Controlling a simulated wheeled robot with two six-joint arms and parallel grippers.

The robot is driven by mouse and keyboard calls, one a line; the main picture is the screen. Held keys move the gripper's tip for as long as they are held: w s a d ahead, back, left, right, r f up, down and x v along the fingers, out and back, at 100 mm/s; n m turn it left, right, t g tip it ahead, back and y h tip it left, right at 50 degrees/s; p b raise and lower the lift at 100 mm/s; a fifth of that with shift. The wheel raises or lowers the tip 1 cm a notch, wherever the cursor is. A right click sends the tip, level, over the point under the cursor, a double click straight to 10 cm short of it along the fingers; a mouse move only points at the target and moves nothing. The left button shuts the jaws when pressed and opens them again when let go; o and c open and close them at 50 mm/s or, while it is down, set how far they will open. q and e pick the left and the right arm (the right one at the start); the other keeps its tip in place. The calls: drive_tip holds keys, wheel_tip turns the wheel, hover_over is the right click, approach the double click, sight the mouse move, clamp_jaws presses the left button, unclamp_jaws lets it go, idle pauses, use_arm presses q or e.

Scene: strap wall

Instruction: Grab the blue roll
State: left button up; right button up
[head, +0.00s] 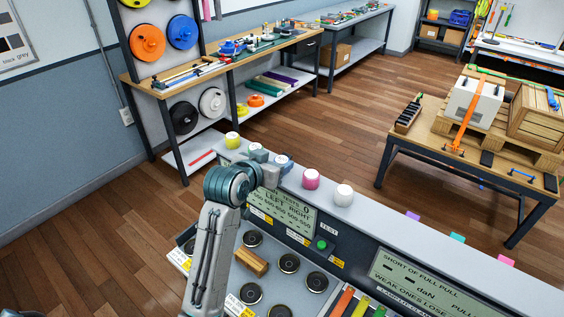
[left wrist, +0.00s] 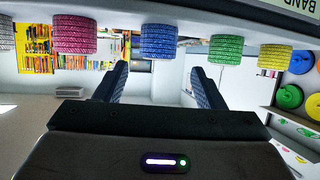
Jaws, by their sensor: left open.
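The blue roll (head: 282,161) stands on the console's top ledge (head: 379,214) in the head view, partly hidden by my left gripper (head: 266,164). In the left wrist view the blue roll (left wrist: 163,43) shows at top centre, in line with the gap between the fingers of my left gripper (left wrist: 160,80). Both fingers are spread, and nothing is between them. The roll appears beyond the fingertips, apart from them. My right gripper is not in view.
A pink roll (head: 311,179) and a white roll (head: 343,194) stand on one side of the blue roll. A green roll (left wrist: 226,50) and a yellow roll (left wrist: 271,58) stand on the other. A green button (head: 321,244) is on the console.

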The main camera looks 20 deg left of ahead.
sight(280, 161)
use_arm(q)
drive_tip(key=p+x, duration=0.2)
drive_tip(key=x, duration=0.1)
drive_tip(key=shift+w+d+f+p, duration=0.25)
drive_tip(key=shift+w+f+p, duration=0.05)
drive_tip(key=shift+f+p, duration=0.1)
drive_tip(key=shift+w+f, duration=0.3)
drive_tip(key=shift+w, duration=0.15)
drive_tip(key=c, duration=1.1)
